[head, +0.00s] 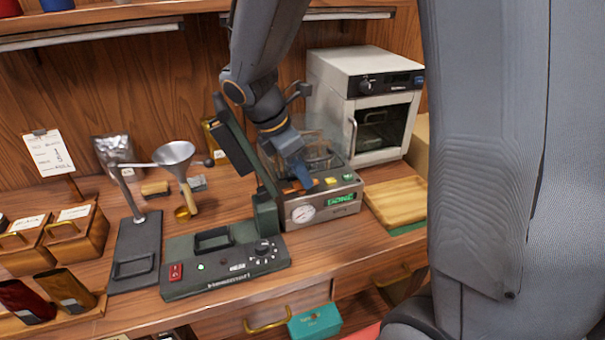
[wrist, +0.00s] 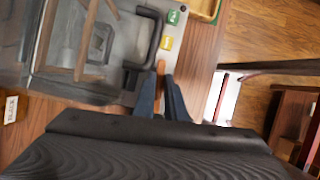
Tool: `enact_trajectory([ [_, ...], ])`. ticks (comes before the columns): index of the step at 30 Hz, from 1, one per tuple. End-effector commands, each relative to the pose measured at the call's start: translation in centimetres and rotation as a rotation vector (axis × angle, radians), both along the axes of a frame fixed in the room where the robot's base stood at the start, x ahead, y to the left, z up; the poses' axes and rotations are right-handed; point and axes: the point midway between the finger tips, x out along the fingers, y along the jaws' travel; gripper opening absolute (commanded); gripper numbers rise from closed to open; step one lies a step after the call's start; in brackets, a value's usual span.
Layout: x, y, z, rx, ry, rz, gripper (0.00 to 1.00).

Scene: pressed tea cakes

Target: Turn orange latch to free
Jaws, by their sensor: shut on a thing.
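The orange latch (wrist: 160,66) shows in the wrist view on the front of the press, beside the yellow button, with its tip between my fingertips. My gripper (wrist: 164,82) is shut on it with its blue fingers. In the head view my gripper (head: 306,184) is at the front left part of the press (head: 318,207), and it hides the latch there. The press has a clear cover (wrist: 75,50) with a dark handle (wrist: 154,38), and the cover looks down. Its green display reads DONE.
A yellow button (head: 330,181) and a green button (head: 347,177) sit right of my fingers. A dark sealing machine (head: 225,262) with a raised arm stands close on the left. A white oven (head: 380,122) stands behind, and a wooden tray (head: 397,202) lies to the right.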

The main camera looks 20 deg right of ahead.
Motion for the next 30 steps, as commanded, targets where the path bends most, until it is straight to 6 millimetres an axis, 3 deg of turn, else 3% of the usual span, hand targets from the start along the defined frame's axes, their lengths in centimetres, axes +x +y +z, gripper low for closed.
enact_trajectory([
  [6,-0.04,-0.02,0.16,-0.001,0.001,-0.114,0.0],
  [14,-0.02,-0.01,0.08,-0.001,0.0,-0.123,0.0],
  [15,-0.02,-0.01,0.09,-0.001,0.0,-0.123,0.14],
  [18,-0.02,-0.01,0.08,-0.001,0.0,-0.122,0.28],
  [30,0.1,0.36,0.89,-0.001,-0.003,-0.121,0.28],
])
